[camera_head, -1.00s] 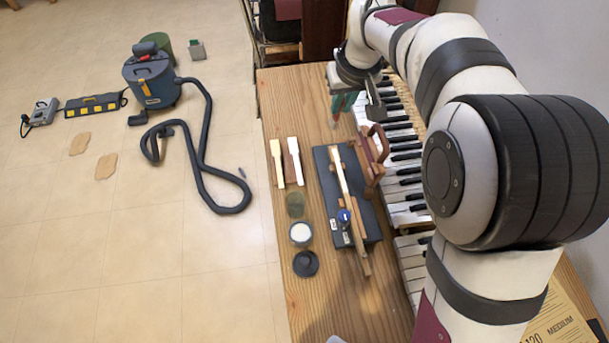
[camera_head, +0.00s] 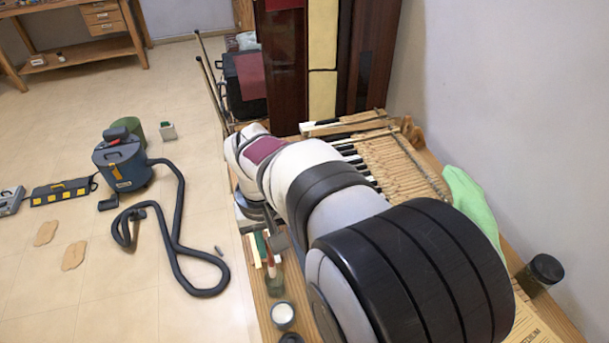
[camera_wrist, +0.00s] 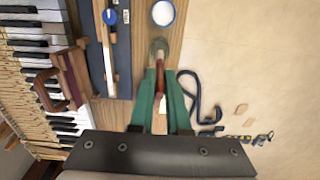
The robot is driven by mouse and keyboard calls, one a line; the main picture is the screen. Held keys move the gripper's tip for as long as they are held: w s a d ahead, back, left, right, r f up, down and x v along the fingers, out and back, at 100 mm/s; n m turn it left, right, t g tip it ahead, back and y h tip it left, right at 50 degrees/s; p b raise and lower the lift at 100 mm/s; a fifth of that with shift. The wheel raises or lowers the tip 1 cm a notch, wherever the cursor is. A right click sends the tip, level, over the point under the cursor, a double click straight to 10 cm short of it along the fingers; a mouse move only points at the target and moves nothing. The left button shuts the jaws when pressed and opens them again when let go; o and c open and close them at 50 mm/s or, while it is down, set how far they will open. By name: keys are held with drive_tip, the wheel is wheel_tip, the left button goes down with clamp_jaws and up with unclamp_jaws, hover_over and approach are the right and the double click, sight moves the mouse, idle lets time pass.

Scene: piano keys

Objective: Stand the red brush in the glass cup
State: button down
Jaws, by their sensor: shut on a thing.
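The red brush (camera_wrist: 159,82) is held between the green fingers of my gripper (camera_wrist: 160,78), which is shut on it. In the wrist view the brush points toward the glass cup (camera_wrist: 158,46), and its far end overlaps the cup's near edge. I cannot tell whether that end is inside the cup or above it. In the head view my gripper (camera_head: 265,248) shows partly behind my arm, with the red of the brush (camera_head: 270,267) just over the cup (camera_head: 275,286). The cup stands on the wooden bench.
A jar with white content (camera_wrist: 163,13) stands just beyond the cup. A dark tray (camera_wrist: 118,60) with a long key piece and a wooden block (camera_wrist: 70,75) lie to the left, near the piano keys (camera_wrist: 35,35). The bench edge and floor are close on the right.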

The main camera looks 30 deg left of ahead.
sight(271, 261)
drive_tip(key=shift+f, duration=2.95)
drive_tip(key=c, duration=0.8)
unclamp_jaws()
wheel_tip(271, 261, up, 16)
drive_tip(key=shift+f, duration=0.1)
